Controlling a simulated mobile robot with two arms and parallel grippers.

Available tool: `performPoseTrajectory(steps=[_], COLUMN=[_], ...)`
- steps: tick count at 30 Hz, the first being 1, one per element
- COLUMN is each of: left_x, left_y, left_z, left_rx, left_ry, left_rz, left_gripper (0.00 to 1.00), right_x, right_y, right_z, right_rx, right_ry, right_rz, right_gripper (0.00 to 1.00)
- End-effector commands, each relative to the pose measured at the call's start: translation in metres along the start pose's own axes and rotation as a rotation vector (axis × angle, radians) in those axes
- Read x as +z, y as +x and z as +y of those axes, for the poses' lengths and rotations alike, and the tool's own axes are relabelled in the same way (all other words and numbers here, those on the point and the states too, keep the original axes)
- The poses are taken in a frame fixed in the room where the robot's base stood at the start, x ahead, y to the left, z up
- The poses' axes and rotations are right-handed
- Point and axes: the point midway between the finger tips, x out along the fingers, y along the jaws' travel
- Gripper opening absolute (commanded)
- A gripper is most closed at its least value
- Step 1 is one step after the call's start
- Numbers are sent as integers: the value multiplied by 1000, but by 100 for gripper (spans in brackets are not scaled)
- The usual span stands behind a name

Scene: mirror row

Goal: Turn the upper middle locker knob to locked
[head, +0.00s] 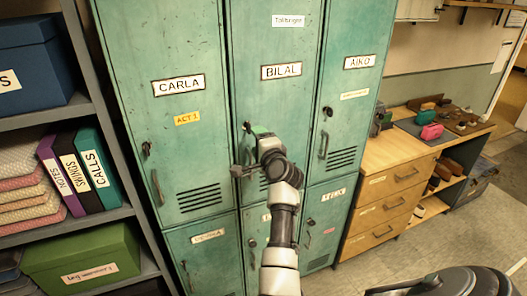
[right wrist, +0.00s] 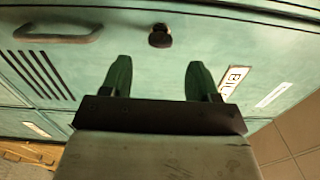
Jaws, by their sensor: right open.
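The upper middle locker (head: 275,45), green and labelled BILAL, has a small dark knob (head: 246,127) near its left edge, partly crowded by my gripper. In the right wrist view the knob (right wrist: 160,36) shows beyond and between the fingertips, with a gap to them. I cannot tell which way it is turned. My right gripper (head: 247,148) is in front of this locker's door; its two green fingers (right wrist: 160,78) are spread and empty. The door's handle (right wrist: 58,36) lies to the left in the wrist view. My left gripper is not in view.
The CARLA locker (head: 170,45) stands to the left and the AIKO locker (head: 350,90) to the right, each with its own knob and handle. Lower lockers sit beneath. A shelf of boxes and binders (head: 80,170) is at left, wooden drawers (head: 385,185) at right.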

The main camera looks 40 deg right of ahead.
Motion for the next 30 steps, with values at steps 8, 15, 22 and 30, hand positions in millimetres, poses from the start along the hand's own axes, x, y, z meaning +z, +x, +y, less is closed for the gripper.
performPoseTrajectory(steps=[8, 15, 22, 30], left_x=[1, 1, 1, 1], left_y=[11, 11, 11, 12], left_z=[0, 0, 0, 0], left_rx=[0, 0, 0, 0], left_ry=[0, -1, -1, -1], left_rz=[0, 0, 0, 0], left_gripper=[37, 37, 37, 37], right_x=[0, 0, 0, 1], right_y=[-33, -39, -38, -37], right_z=[1, 0, 0, 6], right_rx=[0, 0, 0, 9], right_ry=[0, 0, 0, -8], right_rz=[2, 1, 1, -3], right_gripper=[61, 61, 61, 61])
